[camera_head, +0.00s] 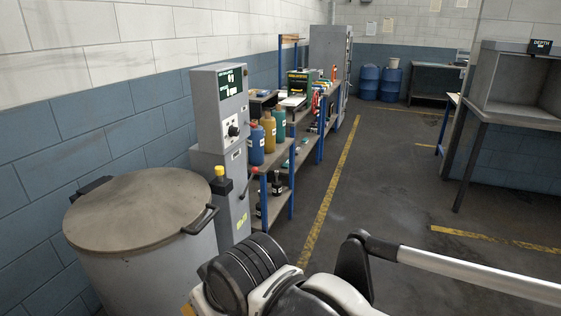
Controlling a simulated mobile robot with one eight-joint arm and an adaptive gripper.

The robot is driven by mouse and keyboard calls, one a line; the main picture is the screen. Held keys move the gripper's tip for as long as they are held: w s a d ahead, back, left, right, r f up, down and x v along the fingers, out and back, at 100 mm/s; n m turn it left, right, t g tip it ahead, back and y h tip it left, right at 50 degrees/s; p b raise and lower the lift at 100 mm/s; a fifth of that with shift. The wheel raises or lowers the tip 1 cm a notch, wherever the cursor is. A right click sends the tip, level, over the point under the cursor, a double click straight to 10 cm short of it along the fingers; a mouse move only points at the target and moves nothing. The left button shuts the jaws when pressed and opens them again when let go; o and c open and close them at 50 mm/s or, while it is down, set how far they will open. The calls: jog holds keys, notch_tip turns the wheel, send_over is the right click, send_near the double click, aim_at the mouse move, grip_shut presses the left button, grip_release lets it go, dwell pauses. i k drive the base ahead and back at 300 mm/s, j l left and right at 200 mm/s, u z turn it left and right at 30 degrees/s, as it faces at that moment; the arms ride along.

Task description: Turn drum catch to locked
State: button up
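A grey drum (150,270) with a round, worn lid (138,208) stands at the lower left against the wall. The lid lies flat on it. A dark handle-like bar (201,221) sits at the lid's right edge, and a black fitting (92,188) sits at its back left edge. I cannot tell which part is the catch or how it is set. My arm crosses the bottom of the view, right of the drum and apart from it. My gripper is not in view.
A grey control cabinet (219,110) stands behind the drum, with a yellow-topped black fitting (221,180) and a red-tipped lever (252,170) beside it. Shelves with bottles (269,131) follow along the wall. The floor (385,190) to the right is clear. A bench (515,118) stands far right.

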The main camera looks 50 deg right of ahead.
aim_at(219, 169)
jog(key=z, duration=0.8)
jog(key=i+j, duration=0.15)
jog(key=i, duration=0.2)
jog(key=i+j+z, duration=0.15)
jog(key=i, duration=0.25)
jog(key=i+j, duration=0.2)
jog(key=i, duration=0.15)
jog(key=z, duration=0.05)
